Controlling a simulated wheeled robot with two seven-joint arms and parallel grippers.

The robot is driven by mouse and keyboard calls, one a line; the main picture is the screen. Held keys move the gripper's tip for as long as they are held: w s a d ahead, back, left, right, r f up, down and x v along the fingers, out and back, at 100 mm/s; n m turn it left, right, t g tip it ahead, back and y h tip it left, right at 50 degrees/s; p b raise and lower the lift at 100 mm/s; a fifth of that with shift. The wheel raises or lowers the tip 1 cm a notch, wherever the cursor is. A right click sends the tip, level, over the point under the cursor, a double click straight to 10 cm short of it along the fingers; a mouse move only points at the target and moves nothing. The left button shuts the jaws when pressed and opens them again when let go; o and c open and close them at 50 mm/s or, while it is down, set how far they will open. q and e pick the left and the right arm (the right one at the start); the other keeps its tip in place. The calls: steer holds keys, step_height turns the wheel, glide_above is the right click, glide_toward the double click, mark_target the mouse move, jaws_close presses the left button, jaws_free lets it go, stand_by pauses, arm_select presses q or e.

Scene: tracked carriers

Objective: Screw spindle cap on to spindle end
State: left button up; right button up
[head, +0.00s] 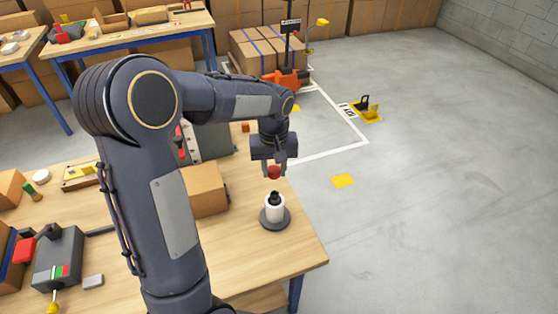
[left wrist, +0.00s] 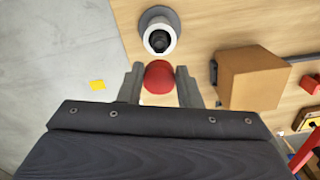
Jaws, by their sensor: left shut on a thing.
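My left gripper (head: 274,172) is shut on a round red cap (head: 274,172), which I take to be the spindle cap. The cap sits between the two fingers in the left wrist view (left wrist: 158,77). Below it in the head view stands a white cylinder with a black threaded-looking top, the spindle end (head: 274,199), on a round dark base (head: 274,224). The cap is above the spindle and apart from it. In the left wrist view the spindle (left wrist: 159,38) shows just beyond the fingertips. My right gripper is not in view.
A cardboard box (head: 207,191) stands on the wooden table (head: 290,260) left of the spindle. A grey device with a red part (head: 58,260) is at the left. The table's right edge is close to the spindle, with open floor beyond.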

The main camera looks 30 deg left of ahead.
arm_select(q)
steer(key=m, duration=0.2)
steer(key=shift+s+m, duration=0.25)
steer(key=shift+m, duration=0.05)
steer(key=b, duration=0.4)
glide_above(274, 196)
steer(key=shift+f, duration=2.95)
steer(key=shift+f+b, duration=1.1)
steer(key=shift+f, duration=0.35)
steer(key=o, duration=1.1)
step_height(274, 196, up, 7)
steer(key=shift+r, duration=0.45)
